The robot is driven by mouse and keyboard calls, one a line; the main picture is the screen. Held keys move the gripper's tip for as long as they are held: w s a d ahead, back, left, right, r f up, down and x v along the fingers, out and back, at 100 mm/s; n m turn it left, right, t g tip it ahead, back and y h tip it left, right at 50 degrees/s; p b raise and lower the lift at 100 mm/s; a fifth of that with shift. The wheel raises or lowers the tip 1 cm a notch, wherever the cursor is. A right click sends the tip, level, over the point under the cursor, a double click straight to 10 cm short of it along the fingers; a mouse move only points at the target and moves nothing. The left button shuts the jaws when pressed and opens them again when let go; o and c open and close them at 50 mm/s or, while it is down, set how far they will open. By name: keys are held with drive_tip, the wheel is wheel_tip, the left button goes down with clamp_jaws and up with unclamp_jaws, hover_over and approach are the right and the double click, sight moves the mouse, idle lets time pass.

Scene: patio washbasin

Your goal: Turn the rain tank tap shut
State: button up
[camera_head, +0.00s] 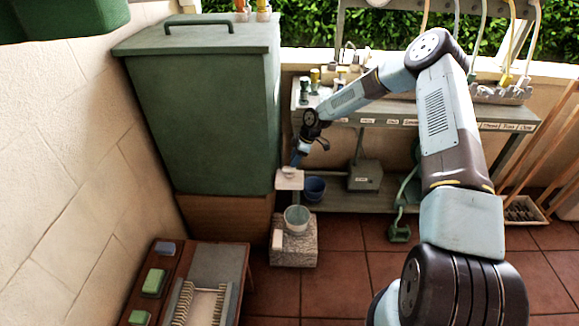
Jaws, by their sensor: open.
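The large green lidded tank (205,110) stands against the wall at left on a brown base. My arm reaches across from the right, and my gripper (292,196) is low beside the tank's right front edge, pointing down. The gripper is open, but its fingers are small and hard to make out. No tap can be picked out clearly; the hand may hide it. Whether the gripper touches anything there cannot be told. Below the gripper, a pale bucket (297,219) stands on a stone block (294,248).
A dark blue bowl (314,189) sits behind the bucket on the low shelf of a grey bench (440,118). A green watering can (400,232) stands on the tiles. A wooden table (160,262) with green blocks is at front left. Open tiles (330,275) lie in front.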

sight(289, 167)
drive_tip(key=shift+x, duration=2.45)
drive_tip(key=shift+c, duration=0.2)
